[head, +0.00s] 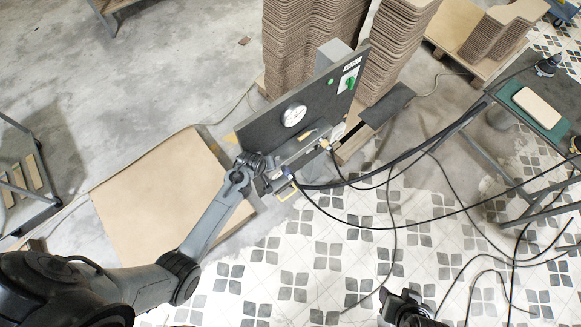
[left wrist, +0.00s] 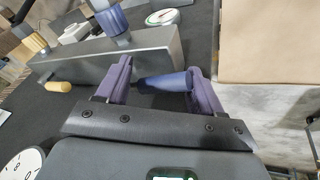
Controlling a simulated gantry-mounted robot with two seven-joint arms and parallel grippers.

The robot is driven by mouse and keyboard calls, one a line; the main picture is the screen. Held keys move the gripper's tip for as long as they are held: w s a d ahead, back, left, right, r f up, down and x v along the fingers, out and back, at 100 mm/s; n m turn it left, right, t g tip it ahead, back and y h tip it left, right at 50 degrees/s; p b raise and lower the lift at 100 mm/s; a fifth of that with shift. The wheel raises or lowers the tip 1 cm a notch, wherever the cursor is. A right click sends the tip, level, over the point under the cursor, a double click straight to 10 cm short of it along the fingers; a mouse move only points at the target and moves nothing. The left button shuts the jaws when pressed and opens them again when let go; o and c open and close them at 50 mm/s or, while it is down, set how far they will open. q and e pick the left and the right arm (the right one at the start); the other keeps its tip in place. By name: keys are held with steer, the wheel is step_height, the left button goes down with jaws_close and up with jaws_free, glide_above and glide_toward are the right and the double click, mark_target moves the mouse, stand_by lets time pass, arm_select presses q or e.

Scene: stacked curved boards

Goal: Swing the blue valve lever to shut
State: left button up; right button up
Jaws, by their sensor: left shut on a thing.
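The blue valve lever (left wrist: 165,82) shows in the left wrist view as a rounded blue handle between the two purple fingers of my left gripper (left wrist: 160,85). The gripper is shut on it. In the head view my left gripper (head: 265,178) is at the lower left end of the manifold, below the dark panel (head: 265,130); the lever is too small and covered there to make out. My right gripper (head: 408,310) is at the bottom edge of the head view, away from the panel; its fingers are not clear.
A round gauge (head: 293,115) and a green switch (head: 350,83) are on the panel. A yellow handle (left wrist: 59,87) sits along the grey manifold (left wrist: 120,58) in the left wrist view. Black hoses (head: 385,172) run right. Stacked curved boards (head: 310,45) stand behind.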

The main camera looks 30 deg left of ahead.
arm_select(q)
step_height(320, 180, up, 6)
steer(key=s+a, duration=0.1)
steer(key=shift+s+a+r, duration=0.2)
steer(key=shift+s+r, duration=0.05)
steer(key=shift+s, duration=0.05)
stand_by(0.4)
steer(key=s+d+r+m, duration=0.4)
steer(key=s+r, duration=0.3)
steer(key=s, duration=0.3)
steer(key=s+d+r+m, duration=0.4)
steer(key=s+r+m, duration=0.2)
steer(key=s+r, duration=0.2)
steer(key=shift+s+g+h, duration=0.4)
steer(key=shift+s, duration=0.7)
steer(key=shift+d, duration=0.1)
stand_by(0.8)
